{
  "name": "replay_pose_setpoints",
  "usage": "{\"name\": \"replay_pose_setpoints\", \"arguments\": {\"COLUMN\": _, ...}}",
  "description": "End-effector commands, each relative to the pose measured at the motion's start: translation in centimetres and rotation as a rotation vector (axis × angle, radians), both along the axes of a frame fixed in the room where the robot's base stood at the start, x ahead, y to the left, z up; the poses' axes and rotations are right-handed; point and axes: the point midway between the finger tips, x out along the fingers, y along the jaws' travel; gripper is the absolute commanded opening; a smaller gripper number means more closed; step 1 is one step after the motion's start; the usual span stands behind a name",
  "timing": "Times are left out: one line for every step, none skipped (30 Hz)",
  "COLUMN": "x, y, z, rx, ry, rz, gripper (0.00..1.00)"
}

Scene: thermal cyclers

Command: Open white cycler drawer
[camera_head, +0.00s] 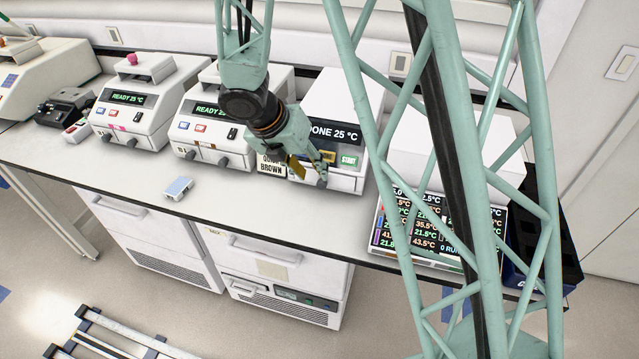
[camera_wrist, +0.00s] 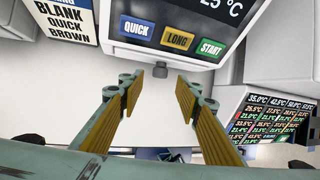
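A white cycler (camera_head: 345,180) with a dark display reading "DONE 25 °C" stands on the bench, right of the middle. Its front, with QUICK, LONG and START buttons, also shows at the top of the wrist view (camera_wrist: 175,48). A small grey knob (camera_wrist: 160,70) projects from its lower front edge. The drawer looks shut. My gripper (camera_head: 308,172) is in front of this cycler. In the wrist view my gripper (camera_wrist: 159,92) is open and empty, its yellow-padded fingers on either side of the knob's line. The knob lies just beyond the fingertips; contact cannot be told.
Two similar cyclers reading "READY 25 °C" (camera_head: 128,98) (camera_head: 207,110) stand to the left. A temperature display panel (camera_head: 425,225) stands to the right. A small grey-blue box (camera_head: 179,188) lies on the bench (camera_head: 110,170), whose front strip is mostly clear. A text label (camera_wrist: 65,20) stands beside the cycler.

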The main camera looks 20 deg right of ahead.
Motion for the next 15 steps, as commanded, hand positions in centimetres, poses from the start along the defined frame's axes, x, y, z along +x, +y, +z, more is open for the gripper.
{"name": "replay_pose_setpoints", "arguments": {"x": 0.1, "y": -0.3, "z": -0.8, "rx": 0.0, "ry": 0.002, "rz": -0.001, "gripper": 0.31}}
{"name": "replay_pose_setpoints", "arguments": {"x": 0.1, "y": -0.5, "z": -1.2, "rx": -0.001, "ry": 0.003, "rz": 0.0, "gripper": 0.31}}
{"name": "replay_pose_setpoints", "arguments": {"x": 0.2, "y": -0.8, "z": -1.7, "rx": -0.001, "ry": 0.002, "rz": -0.001, "gripper": 0.31}}
{"name": "replay_pose_setpoints", "arguments": {"x": 0.3, "y": -0.9, "z": -2.0, "rx": -0.001, "ry": 0.002, "rz": -0.001, "gripper": 0.31}}
{"name": "replay_pose_setpoints", "arguments": {"x": 0.4, "y": -1.1, "z": -2.4, "rx": -0.001, "ry": 0.002, "rz": -0.001, "gripper": 0.31}}
{"name": "replay_pose_setpoints", "arguments": {"x": 0.5, "y": -1.3, "z": -2.8, "rx": -0.001, "ry": 0.002, "rz": -0.001, "gripper": 0.31}}
{"name": "replay_pose_setpoints", "arguments": {"x": 0.6, "y": -1.4, "z": -3.1, "rx": -0.001, "ry": 0.002, "rz": 0.0, "gripper": 0.31}}
{"name": "replay_pose_setpoints", "arguments": {"x": 0.6, "y": -1.6, "z": -3.5, "rx": 0.0, "ry": 0.002, "rz": 0.0, "gripper": 0.31}}
{"name": "replay_pose_setpoints", "arguments": {"x": 0.7, "y": -1.7, "z": -3.9, "rx": 0.0, "ry": 0.002, "rz": -0.001, "gripper": 0.31}}
{"name": "replay_pose_setpoints", "arguments": {"x": 0.8, "y": -1.9, "z": -4.2, "rx": 0.0, "ry": 0.002, "rz": -0.001, "gripper": 0.31}}
{"name": "replay_pose_setpoints", "arguments": {"x": 0.8, "y": -2.0, "z": -4.5, "rx": 0.0, "ry": 0.002, "rz": 0.0, "gripper": 0.31}}
{"name": "replay_pose_setpoints", "arguments": {"x": 0.9, "y": -2.2, "z": -4.8, "rx": 0.0, "ry": 0.002, "rz": 0.0, "gripper": 0.31}}
{"name": "replay_pose_setpoints", "arguments": {"x": 1.0, "y": -2.3, "z": -5.0, "rx": 0.0, "ry": 0.001, "rz": -0.001, "gripper": 0.31}}
{"name": "replay_pose_setpoints", "arguments": {"x": 1.0, "y": -2.4, "z": -5.2, "rx": 0.0, "ry": 0.001, "rz": -0.002, "gripper": 0.31}}
{"name": "replay_pose_setpoints", "arguments": {"x": 1.1, "y": -2.5, "z": -5.4, "rx": 0.0, "ry": 0.001, "rz": -0.002, "gripper": 0.31}}
